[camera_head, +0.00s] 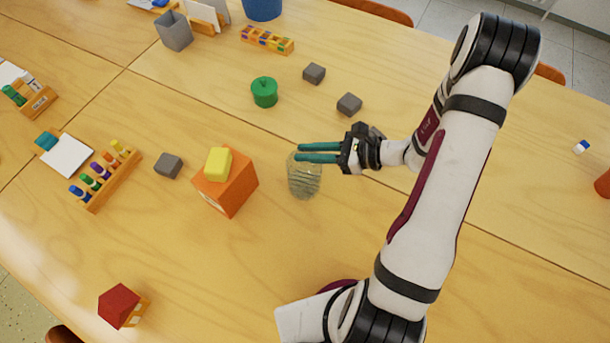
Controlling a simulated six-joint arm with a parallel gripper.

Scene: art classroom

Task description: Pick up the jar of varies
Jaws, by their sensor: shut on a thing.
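A clear glass jar (304,182) with faint horizontal bands stands upright near the middle of the wooden table. My gripper (318,152) comes in from the right, with its two teal fingers level across the jar's top. The fingers are shut on the jar near its rim, and they hide part of that rim. Whether the jar's base touches the table cannot be told from this angle.
An orange box (228,190) with a yellow block (219,163) on it stands close left of the jar. A marker rack (106,180) is farther left. The table front of the jar is clear.

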